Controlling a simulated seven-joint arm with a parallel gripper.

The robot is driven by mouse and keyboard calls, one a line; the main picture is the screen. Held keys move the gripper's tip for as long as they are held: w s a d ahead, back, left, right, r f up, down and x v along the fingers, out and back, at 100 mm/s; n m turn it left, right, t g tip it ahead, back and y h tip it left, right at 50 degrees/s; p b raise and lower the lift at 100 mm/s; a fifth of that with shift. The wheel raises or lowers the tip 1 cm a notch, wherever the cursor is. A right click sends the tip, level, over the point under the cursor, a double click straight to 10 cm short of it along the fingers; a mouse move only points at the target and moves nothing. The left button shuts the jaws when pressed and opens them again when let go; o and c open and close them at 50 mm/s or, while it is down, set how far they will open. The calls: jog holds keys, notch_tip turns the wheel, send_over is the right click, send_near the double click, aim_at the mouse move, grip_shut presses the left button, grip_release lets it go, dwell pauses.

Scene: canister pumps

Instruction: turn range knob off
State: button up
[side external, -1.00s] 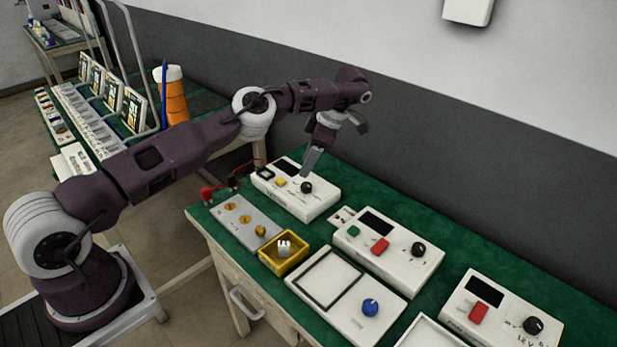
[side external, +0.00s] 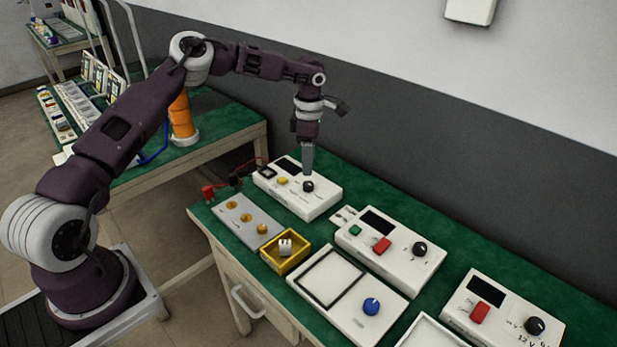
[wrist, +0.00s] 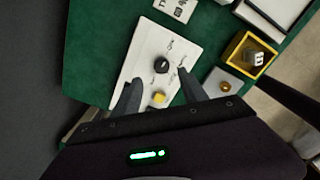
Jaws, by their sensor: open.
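The nearest white box (side external: 297,195) on the green bench has a dark display, a yellow button (side external: 282,181) and a black knob (side external: 308,186). I take this black knob for the range knob; its label is too small to read. My gripper (side external: 307,172) points down just above that knob. In the wrist view the knob (wrist: 162,65) lies ahead of and between the two open fingers (wrist: 158,85), and the yellow button (wrist: 158,98) shows between them. The fingers are empty. Whether a fingertip touches the box cannot be told.
A yellow tray (side external: 270,258) holding a white piece and a grey plate with brass sockets (side external: 238,222) stand in front. Two more white boxes with black knobs (side external: 420,249) (side external: 535,326) and a panel with a blue knob (side external: 371,306) stand to the right.

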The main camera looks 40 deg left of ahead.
aim_at(308, 183)
notch_tip(308, 183, down, 7)
jog(key=shift+s+f, duration=0.1)
jog(key=shift+s, duration=0.05)
grip_shut()
jog(key=shift+n, duration=0.7)
